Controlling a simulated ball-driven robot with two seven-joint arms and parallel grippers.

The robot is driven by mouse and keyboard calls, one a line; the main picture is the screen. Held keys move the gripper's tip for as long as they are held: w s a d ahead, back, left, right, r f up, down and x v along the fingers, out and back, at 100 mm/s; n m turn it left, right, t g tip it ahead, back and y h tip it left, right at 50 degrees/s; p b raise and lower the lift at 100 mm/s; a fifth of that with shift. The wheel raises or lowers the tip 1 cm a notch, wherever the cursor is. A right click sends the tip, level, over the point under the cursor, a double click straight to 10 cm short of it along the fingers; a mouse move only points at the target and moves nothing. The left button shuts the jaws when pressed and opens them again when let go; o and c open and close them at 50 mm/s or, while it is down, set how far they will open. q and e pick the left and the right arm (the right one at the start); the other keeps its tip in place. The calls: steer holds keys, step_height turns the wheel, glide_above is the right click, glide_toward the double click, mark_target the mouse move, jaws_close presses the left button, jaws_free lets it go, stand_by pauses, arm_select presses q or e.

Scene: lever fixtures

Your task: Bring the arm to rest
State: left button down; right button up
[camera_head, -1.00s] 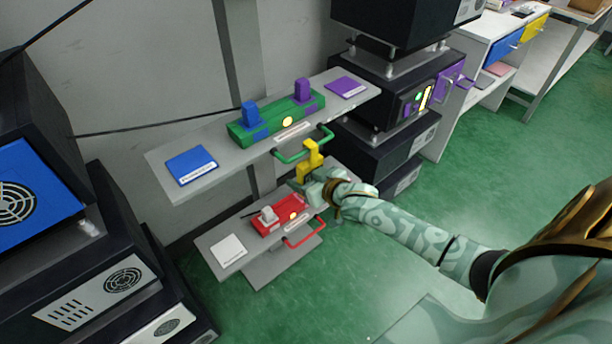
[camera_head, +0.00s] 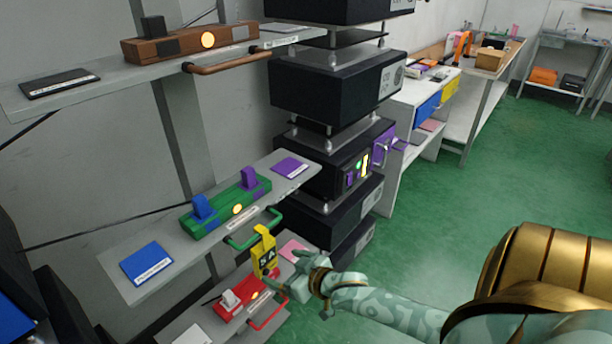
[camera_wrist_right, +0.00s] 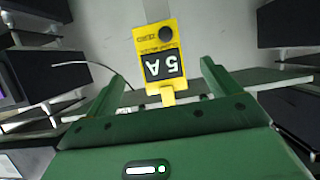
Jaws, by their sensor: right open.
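My right gripper (camera_head: 279,277) is in front of the lever shelves; the wrist view shows its two green fingers (camera_wrist_right: 160,85) spread apart. A yellow block marked "5 A" (camera_head: 264,252) is close to the fingertips, and it appears between the fingers in the wrist view (camera_wrist_right: 160,57). I cannot tell whether it touches them. A green fixture (camera_head: 237,209) on the middle shelf has an upright blue lever (camera_head: 203,206) and an upright purple lever (camera_head: 249,179). My left gripper is not in view.
A brown fixture (camera_head: 190,43) sits on the upper shelf. The green handle (camera_head: 252,240) and red handle (camera_head: 268,312) stick out near my right gripper. Black stacked units (camera_head: 335,90) stand behind. Green floor (camera_head: 440,200) is open to the right.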

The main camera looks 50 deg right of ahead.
steer(key=p+v, duration=0.1)
steer(key=v, duration=0.5)
steer(key=shift+p, duration=0.35)
steer(key=s+d+f+n+g+h, duration=0.1)
steer(key=s+f+g, duration=0.3)
steer(key=s+f, duration=0.8)
steer(key=s+d+f+n+g+h, duration=0.15)
steer(key=s+f+g, duration=0.25)
steer(key=s+f, duration=0.85)
steer(key=s+a+f+g, duration=0.2)
steer(key=s+a+f, duration=0.1)
steer(key=s, duration=0.3)
steer(key=s+a+f+g+y, duration=0.1)
steer(key=s+a+f, duration=0.2)
steer(key=s+a, duration=0.2)
steer(key=s+a+f+g, duration=0.2)
steer(key=s+a+f, duration=0.2)
steer(key=s, duration=0.3)
steer(key=shift+g, duration=0.3)
